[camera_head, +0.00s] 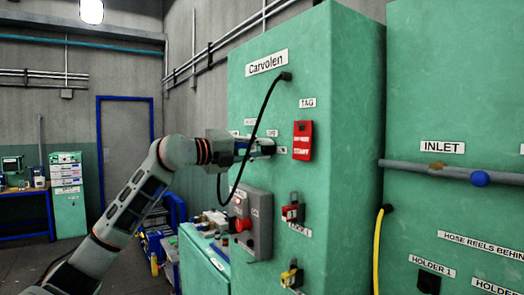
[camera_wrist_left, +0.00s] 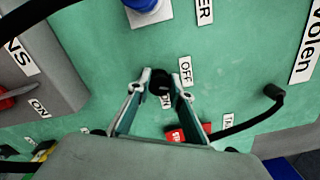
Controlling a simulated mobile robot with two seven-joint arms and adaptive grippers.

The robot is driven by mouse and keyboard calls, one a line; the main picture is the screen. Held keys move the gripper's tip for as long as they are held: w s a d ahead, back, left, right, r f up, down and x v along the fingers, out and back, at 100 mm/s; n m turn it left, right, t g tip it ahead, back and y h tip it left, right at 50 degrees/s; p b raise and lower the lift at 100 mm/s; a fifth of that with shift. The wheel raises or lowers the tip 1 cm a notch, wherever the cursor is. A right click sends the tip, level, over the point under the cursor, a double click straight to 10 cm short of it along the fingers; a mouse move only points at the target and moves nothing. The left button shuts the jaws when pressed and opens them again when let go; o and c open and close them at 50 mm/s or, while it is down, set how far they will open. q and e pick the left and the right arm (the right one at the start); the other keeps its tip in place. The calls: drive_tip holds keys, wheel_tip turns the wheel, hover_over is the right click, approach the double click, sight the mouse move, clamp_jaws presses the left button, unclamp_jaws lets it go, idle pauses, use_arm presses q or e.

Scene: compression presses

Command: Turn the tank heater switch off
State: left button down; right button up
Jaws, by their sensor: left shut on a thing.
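The tank heater switch appears as a black round knob (camera_wrist_left: 161,80) on the green panel in the left wrist view, with an OFF label (camera_wrist_left: 185,71) beside it and an ON label (camera_wrist_left: 166,100) partly behind it. My left gripper (camera_wrist_left: 160,88) is shut on the knob, one finger on each side of it. In the head view my left gripper (camera_head: 265,148) reaches the front of the green Carvolen cabinet (camera_head: 300,85) and mostly hides the knob. The direction in which the knob points is not clear. My right gripper is out of view.
A red tag (camera_head: 302,141) hangs just right of my left gripper. A black cable (camera_head: 262,110) loops down close to my wrist. A blue knob (camera_wrist_left: 146,10) is nearby.

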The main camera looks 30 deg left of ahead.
use_arm(q)
drive_tip(key=n, duration=0.4)
drive_tip(key=shift+n, duration=0.7)
drive_tip(key=c, duration=1.8)
unclamp_jaws()
drive_tip(key=shift+f, duration=0.1)
drive_tip(key=shift+s+a, duration=0.3)
drive_tip(key=shift+s, duration=0.15)
drive_tip(key=v, duration=1.1)
drive_tip(key=shift+d, duration=0.1)
drive_tip(key=shift+s, duration=0.1)
